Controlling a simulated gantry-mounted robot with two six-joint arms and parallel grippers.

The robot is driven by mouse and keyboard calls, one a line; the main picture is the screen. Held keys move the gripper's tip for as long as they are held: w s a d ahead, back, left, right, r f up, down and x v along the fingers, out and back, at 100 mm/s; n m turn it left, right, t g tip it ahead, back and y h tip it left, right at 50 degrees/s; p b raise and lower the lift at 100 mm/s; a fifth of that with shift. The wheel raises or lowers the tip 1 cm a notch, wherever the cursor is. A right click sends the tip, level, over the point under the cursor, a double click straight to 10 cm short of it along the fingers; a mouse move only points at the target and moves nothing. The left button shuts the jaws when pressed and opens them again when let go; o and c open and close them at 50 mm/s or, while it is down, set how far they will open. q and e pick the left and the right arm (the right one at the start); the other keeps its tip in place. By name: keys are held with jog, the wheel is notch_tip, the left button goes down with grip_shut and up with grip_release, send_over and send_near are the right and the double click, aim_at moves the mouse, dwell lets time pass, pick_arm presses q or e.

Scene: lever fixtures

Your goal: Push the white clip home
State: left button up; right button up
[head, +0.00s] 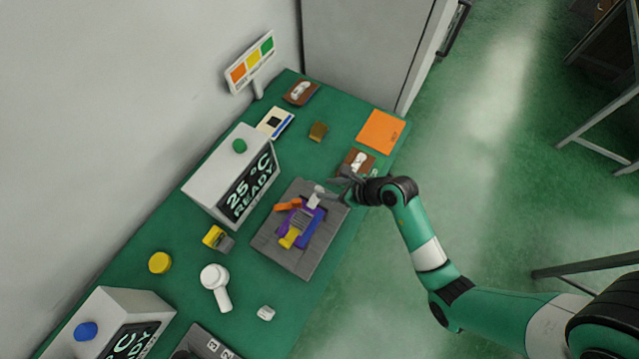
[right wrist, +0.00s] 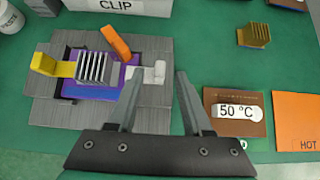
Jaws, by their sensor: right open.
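The white clip (head: 316,194) sticks out from one side of the purple block (head: 302,222) on the grey fixture plate (head: 268,240). In the right wrist view, the clip (right wrist: 154,73) is at the right end of the purple block, just beyond my fingertips. My right gripper (head: 340,181) is open at the fixture's edge, with its fingers (right wrist: 160,78) spread around the clip's direction. I cannot tell whether a finger touches the clip. An orange lever (right wrist: 116,42) and a yellow lever (right wrist: 48,66) are on the same fixture. My left gripper is not in view.
A brown block with a white "50 °C" piece (right wrist: 238,111) and an orange HOT pad (head: 382,132) lie beside the fixture. A grey box display (head: 232,175) reads "25 °C READY". The green table's right edge is close to my arm.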

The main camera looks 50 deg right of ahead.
aim_at(319, 188)
jog(key=b+x, duration=0.1)
jog(key=x, duration=0.3)
jog(key=shift+w+f, duration=0.2)
jog(key=shift+c, duration=0.3)
grip_shut()
dwell(0.9)
